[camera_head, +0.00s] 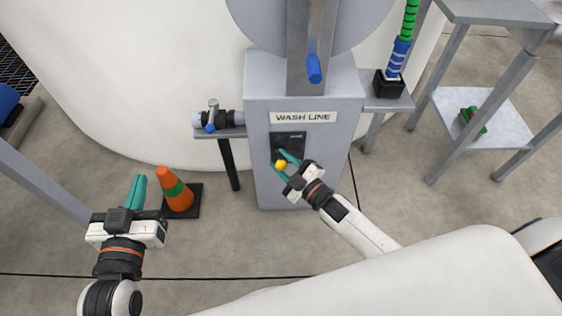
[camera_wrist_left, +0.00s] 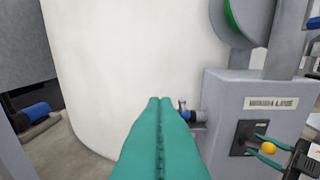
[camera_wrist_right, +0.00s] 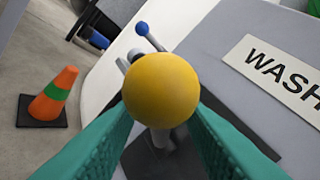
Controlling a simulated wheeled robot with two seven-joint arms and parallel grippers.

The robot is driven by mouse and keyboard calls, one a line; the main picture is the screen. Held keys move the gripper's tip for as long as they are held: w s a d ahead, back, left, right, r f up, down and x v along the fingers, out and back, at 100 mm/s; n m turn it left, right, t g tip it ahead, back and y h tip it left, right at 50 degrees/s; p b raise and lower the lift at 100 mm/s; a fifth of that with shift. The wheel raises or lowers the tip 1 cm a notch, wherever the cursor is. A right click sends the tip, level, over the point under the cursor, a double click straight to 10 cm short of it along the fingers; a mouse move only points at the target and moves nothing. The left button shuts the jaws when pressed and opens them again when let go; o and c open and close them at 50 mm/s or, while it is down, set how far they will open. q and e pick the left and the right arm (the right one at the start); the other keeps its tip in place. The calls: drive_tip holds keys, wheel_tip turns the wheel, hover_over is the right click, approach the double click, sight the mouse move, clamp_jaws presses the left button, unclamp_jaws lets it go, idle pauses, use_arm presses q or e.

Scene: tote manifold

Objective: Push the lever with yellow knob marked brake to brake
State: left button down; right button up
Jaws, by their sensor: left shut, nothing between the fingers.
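The yellow knob (camera_head: 281,165) is a ball on a lever at a dark plate (camera_head: 290,140) on the grey cabinet's front, below the WASH LINE label. It shows large in the right wrist view (camera_wrist_right: 161,90) and small in the left wrist view (camera_wrist_left: 268,149). My right gripper (camera_head: 283,161) is open, its teal fingers on either side of the knob. Whether a finger touches it, I cannot tell. The lever's shaft is mostly hidden, and no brake marking is readable. My left gripper (camera_head: 138,190) is shut and empty, well left of the cabinet; its fingers fill the left wrist view's lower middle (camera_wrist_left: 160,135).
The grey cabinet (camera_head: 257,180) carries a blue-handled lever (camera_head: 314,69) above. A blue-tipped valve (camera_head: 212,118) sits on a bracket to its left. An orange cone (camera_head: 176,190) stands on the floor near my left gripper. A shelf table (camera_head: 490,120) is at right.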

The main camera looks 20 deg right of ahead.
use_arm(q)
drive_tip(key=shift+r+t, duration=0.3)
drive_tip(key=shift+r, duration=0.05)
use_arm(e)
drive_tip(key=shift+w+a, duration=0.15)
drive_tip(key=shift+w, duration=0.2)
drive_tip(key=shift+c, duration=0.5)
clamp_jaws()
